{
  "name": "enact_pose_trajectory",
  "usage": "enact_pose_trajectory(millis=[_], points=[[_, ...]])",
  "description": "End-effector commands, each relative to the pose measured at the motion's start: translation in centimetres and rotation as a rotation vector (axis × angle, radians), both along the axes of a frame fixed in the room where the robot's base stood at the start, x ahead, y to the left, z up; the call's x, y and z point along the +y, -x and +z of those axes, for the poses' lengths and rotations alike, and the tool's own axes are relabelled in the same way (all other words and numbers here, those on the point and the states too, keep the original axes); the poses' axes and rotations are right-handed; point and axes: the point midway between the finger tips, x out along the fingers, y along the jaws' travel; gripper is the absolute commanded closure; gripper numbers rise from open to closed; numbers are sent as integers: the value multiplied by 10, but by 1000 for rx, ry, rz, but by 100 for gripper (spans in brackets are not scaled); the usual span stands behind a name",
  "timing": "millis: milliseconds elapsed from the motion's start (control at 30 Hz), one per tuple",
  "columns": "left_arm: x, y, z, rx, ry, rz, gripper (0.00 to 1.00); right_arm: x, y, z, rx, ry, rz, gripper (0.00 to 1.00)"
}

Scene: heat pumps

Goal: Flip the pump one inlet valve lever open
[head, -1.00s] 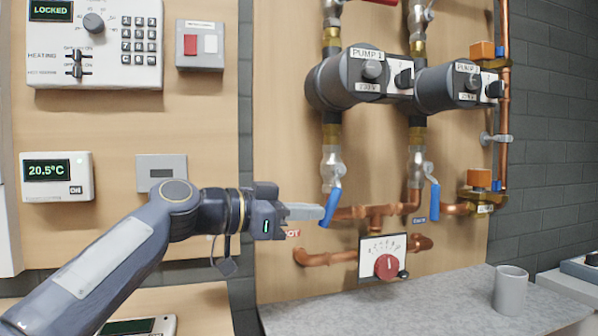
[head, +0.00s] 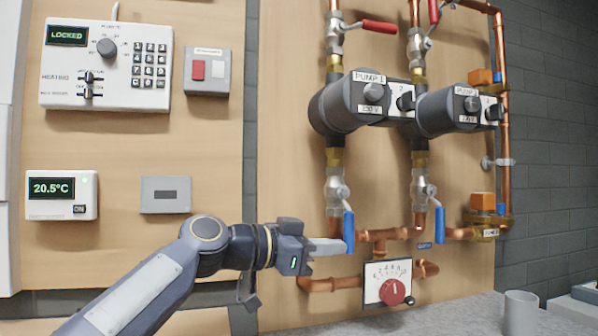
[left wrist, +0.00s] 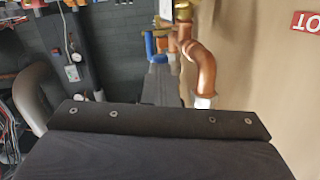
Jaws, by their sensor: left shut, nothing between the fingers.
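Pump one (head: 340,105), labelled "PUMP 1", is the left of two dark pumps on the wooden panel. Below it is a silver valve body (head: 337,190) on the vertical pipe. Its blue lever (head: 349,230) hangs almost straight down, roughly in line with the pipe. My left gripper (head: 340,246) is shut and empty, pointing right, its fingertips at the lower end of this lever; whether they touch is hard to tell. In the left wrist view, the closed fingers (left wrist: 160,82) point at a blue piece (left wrist: 150,45) beside copper pipe.
The second pump's blue lever (head: 439,225) hangs down to the right. A red lever (head: 379,27) sticks out sideways above pump one. A gauge with a red knob (head: 392,291) is just below my gripper. A grey mug (head: 521,312) stands on the counter.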

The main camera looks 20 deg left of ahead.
Motion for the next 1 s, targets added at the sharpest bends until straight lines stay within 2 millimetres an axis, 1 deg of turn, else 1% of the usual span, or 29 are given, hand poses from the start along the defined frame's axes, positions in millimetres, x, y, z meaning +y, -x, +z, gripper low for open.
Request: enact_pose_trajectory(millis=[33,300,433,533,800,1000], points=[[-4,-1,-4,6,-1,-7,100,0,0,0,0,0,0,64],[-5,-1,-4,7,-2,-9,100,0,0,0,0,0,0,64],[-1,2,-4,8,-2,-9,100,0,0,0,0,0,0,64],[11,10,-2,6,0,-3,100,0,0,-1,0,0,0,64],[47,42,5,0,2,3,100,0,0,-2,0,0,0,64],[59,54,7,-1,2,1,100,0,0,-2,0,0,0,64]])
